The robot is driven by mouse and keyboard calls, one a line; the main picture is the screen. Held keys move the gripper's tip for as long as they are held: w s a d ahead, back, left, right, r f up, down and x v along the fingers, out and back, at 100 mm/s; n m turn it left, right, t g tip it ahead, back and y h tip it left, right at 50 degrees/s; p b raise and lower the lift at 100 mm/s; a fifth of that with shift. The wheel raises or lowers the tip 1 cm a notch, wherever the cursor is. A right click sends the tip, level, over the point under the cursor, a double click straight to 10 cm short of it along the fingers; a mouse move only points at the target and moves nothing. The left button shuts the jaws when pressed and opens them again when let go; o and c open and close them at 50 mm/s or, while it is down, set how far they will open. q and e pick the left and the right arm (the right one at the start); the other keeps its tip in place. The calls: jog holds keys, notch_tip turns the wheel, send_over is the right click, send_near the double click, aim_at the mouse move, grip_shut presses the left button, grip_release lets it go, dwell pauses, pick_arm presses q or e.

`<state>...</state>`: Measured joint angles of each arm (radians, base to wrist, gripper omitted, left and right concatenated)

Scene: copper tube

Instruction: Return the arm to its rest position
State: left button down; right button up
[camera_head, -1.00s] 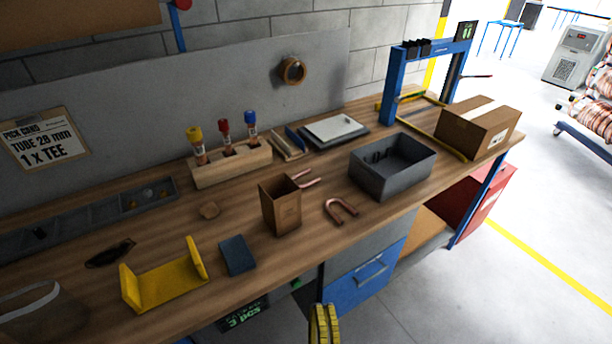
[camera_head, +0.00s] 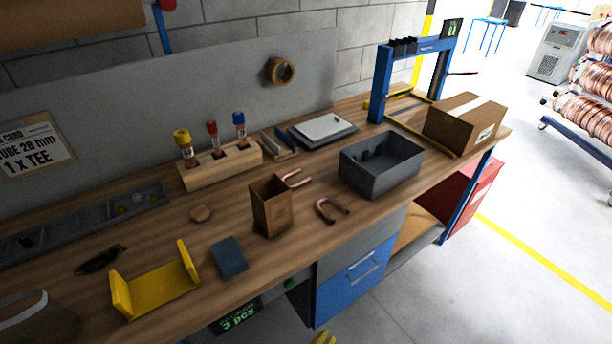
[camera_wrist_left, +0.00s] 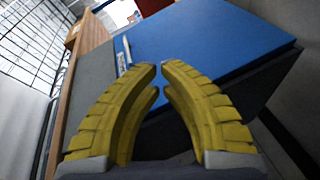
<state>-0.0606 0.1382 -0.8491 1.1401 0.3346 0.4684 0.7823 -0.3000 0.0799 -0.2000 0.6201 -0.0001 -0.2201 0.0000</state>
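My left gripper (camera_head: 323,338) shows only as yellow fingertips at the bottom edge of the head view, in front of the bench and below its top. In the left wrist view its two curved yellow fingers (camera_wrist_left: 160,67) come together at the tips, with only a narrow gap and nothing between them. A blue drawer front (camera_wrist_left: 205,45) lies beyond the fingers. A bent copper tube (camera_head: 332,209) lies on the bench top, apart from the gripper. My right gripper is in neither view.
The wooden bench (camera_head: 225,292) carries a brown open box (camera_head: 271,208), a grey bin (camera_head: 380,170), a yellow cradle (camera_head: 155,288), a blue block (camera_head: 229,258) and a tube rack (camera_head: 222,166). The blue drawer (camera_head: 345,287) is under the front edge.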

pick_arm(q)
jog(key=s+a+f+m+g+y, duration=0.3)
jog(key=s+a+f+m, duration=0.3)
jog(key=a+f, duration=0.5)
jog(key=s+a+f+m+g+y, duration=0.4)
jog(key=s+a+f, duration=0.45)
jog(key=f, duration=0.35)
jog(key=s+a+f+g+y, duration=0.1)
jog(key=s+a+f+g, duration=0.1)
jog(key=s+a, duration=0.4)
jog(key=s+a+f+g+y, duration=0.1)
jog(key=s+a+f, duration=0.3)
jog(key=s, duration=1)
jog(key=shift+s+a+f+g+y, duration=0.25)
jog(key=shift+a+g+y, duration=0.2)
jog(key=shift+a, duration=0.75)
